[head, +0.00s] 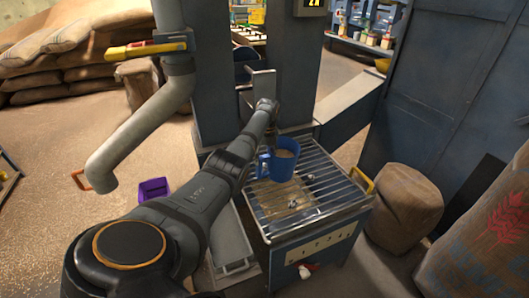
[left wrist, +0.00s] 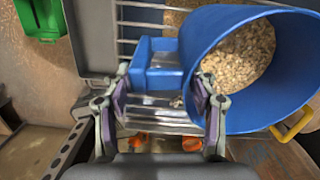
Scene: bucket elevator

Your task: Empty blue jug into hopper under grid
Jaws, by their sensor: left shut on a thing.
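The blue jug (head: 284,166) is over the metal grid (head: 335,190) on top of the hopper (head: 318,250). It holds pale grain and looks roughly upright in the head view. In the left wrist view the jug (left wrist: 215,32) is at the right, with the grain inside its wide mouth. My left gripper (left wrist: 163,88) is shut on the jug's square handle (left wrist: 155,62). In the head view the left gripper (head: 270,145) is partly hidden behind the jug. I cannot tell whether the jug's base touches the grid. My right gripper is out of view.
A grey spout pipe (head: 150,130) hangs at the left, with a purple container (head: 154,189) on the grainy floor. A full sack (head: 405,203) stands right of the hopper. The grid has a yellow handle (head: 361,180). A green container (left wrist: 40,18) shows in the wrist view.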

